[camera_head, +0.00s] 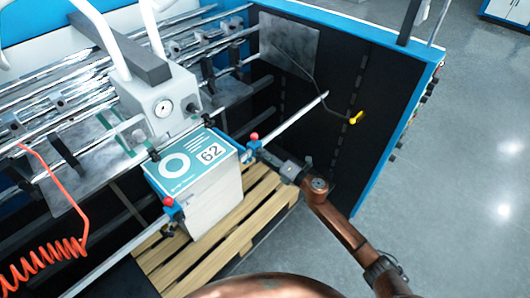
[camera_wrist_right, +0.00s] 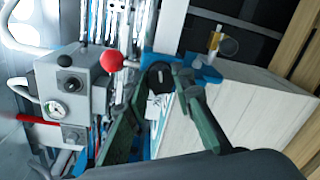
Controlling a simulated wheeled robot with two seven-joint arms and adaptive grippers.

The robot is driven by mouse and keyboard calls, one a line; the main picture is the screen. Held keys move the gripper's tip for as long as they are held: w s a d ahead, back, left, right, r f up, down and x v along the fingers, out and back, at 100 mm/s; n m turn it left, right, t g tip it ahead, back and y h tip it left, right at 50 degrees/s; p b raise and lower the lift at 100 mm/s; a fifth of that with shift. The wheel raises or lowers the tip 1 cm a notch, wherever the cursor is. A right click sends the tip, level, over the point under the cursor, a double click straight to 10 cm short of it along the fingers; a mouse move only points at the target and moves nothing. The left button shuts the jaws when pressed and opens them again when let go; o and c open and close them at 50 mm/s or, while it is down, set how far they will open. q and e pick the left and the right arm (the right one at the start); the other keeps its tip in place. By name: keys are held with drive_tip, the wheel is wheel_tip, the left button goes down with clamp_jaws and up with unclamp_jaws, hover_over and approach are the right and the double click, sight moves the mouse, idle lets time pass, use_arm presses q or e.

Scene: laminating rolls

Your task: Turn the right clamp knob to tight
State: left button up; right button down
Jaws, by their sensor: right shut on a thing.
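The right clamp (camera_head: 247,152) is a blue block with a red ball on top, on a rail at the right edge of the stack. In the right wrist view the blue clamp (camera_wrist_right: 205,72) is close, with its red ball (camera_wrist_right: 112,61) at left, outside the fingers. My right gripper (camera_head: 272,160) reaches it from the right; in the wrist view its green fingers (camera_wrist_right: 160,82) are shut on the dark clamp knob (camera_wrist_right: 158,72). The fingers partly hide the knob, and its turn angle cannot be told. My left gripper is not in view.
A grey gauge box (camera_head: 160,105) and a coiled orange hose (camera_head: 45,270) are at left. Floor at right is clear.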

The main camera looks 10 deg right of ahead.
drive_tip(key=shift+m+p, duration=0.75)
drive_tip(key=shift+m, duration=0.85)
drive_tip(key=c, duration=1.7)
unclamp_jaws()
drive_tip(key=shift+o, duration=0.2)
drive_tip(key=v, duration=1.2)
drive_tip(key=shift+w+d, duration=0.1)
